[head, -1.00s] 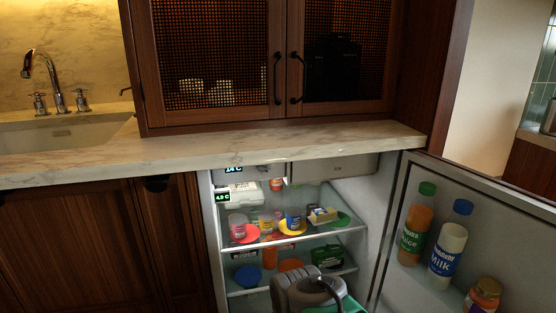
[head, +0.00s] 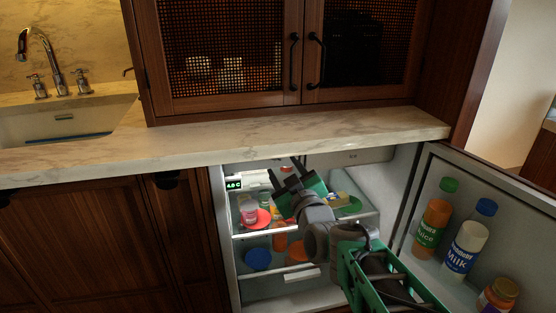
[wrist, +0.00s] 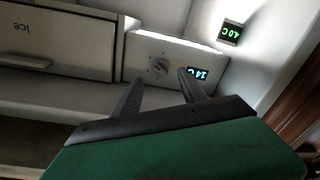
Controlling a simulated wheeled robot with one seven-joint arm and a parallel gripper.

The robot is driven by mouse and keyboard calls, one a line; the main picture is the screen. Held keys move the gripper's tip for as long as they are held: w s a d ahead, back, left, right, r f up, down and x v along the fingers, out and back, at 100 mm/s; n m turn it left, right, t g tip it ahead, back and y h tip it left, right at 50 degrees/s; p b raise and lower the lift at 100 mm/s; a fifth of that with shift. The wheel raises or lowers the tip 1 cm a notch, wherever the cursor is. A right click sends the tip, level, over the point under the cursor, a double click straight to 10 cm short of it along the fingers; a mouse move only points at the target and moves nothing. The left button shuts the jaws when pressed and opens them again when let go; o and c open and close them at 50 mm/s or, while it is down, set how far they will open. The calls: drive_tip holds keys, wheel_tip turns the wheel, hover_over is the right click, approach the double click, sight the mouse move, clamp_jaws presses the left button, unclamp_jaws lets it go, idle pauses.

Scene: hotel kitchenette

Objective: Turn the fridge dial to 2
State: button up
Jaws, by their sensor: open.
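The fridge dial (wrist: 160,67) is a small round knob on a pale panel, shown in the wrist view. Its pointer setting and numbers are too small to read. My gripper (wrist: 161,78) is open and empty, its dark fingertips to either side of the dial in the picture; I cannot tell whether they touch it. In the head view my gripper (head: 284,167) is at the top of the open fridge, just below the counter edge, and the dial is hidden there. A lit display (wrist: 197,74) beside the dial is partly covered by a finger.
A green display reading about 4.0 C (wrist: 230,33) is on the fridge wall. An ice drawer (wrist: 55,40) is next to the dial panel. The shelf below holds a red plate (head: 262,221) and food. The open door (head: 425,200) with bottles stands at right.

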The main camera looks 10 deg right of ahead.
sight(277, 159)
drive_tip(key=w, duration=0.5)
drive_tip(key=shift+w+a+b, duration=0.1)
drive_tip(key=shift+a+b, duration=0.1)
drive_tip(key=shift+b, duration=0.2)
drive_tip(key=shift+c, duration=0.2)
clamp_jaws()
